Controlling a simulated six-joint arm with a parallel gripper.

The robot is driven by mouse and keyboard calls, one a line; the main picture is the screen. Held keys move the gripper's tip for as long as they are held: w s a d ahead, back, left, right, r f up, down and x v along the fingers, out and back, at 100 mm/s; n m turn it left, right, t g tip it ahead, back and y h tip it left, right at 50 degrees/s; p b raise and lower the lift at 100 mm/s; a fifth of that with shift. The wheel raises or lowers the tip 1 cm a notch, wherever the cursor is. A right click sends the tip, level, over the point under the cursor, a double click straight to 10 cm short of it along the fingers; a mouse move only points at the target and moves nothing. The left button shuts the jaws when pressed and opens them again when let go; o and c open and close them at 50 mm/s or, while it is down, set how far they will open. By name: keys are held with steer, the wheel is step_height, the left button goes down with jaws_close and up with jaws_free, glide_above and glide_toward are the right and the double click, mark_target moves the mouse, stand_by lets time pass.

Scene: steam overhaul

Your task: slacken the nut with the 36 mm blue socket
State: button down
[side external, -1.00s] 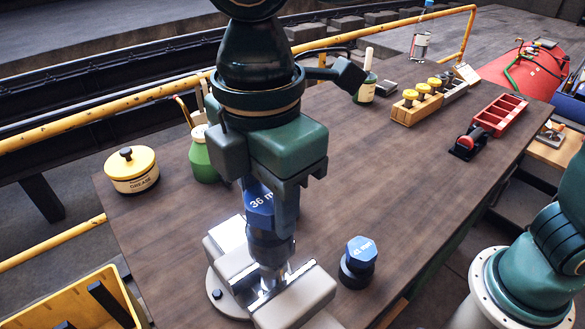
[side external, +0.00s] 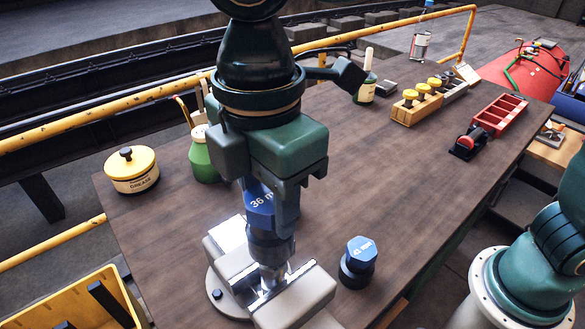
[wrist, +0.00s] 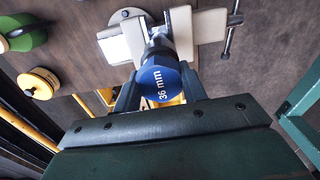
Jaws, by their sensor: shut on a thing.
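The 36 mm blue socket (side external: 260,206) stands upright between the fingers of my gripper (side external: 272,212), which is shut on it. In the wrist view, its blue top marked 36 mm (wrist: 160,82) lies between the fingertips (wrist: 161,92). The socket's grey lower end is over a bright metal part (side external: 272,277) between the jaws of a pale vise (side external: 298,298). The nut itself is hidden, and I cannot tell how far the socket sits over it.
A second blue-topped socket (side external: 360,255) stands right of the vise. A green bottle (side external: 203,160) and a yellow-lidded grease tin (side external: 132,172) stand to the left. A wooden block with yellow-topped pieces (side external: 416,105) and a red tray (side external: 499,115) are farther back. The bench middle is clear.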

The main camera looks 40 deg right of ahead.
steer(key=shift+f, duration=2)
stand_by(0.6)
steer(key=c, duration=1.5)
jaws_free()
jaws_close()
steer(key=shift+n, duration=2.1)
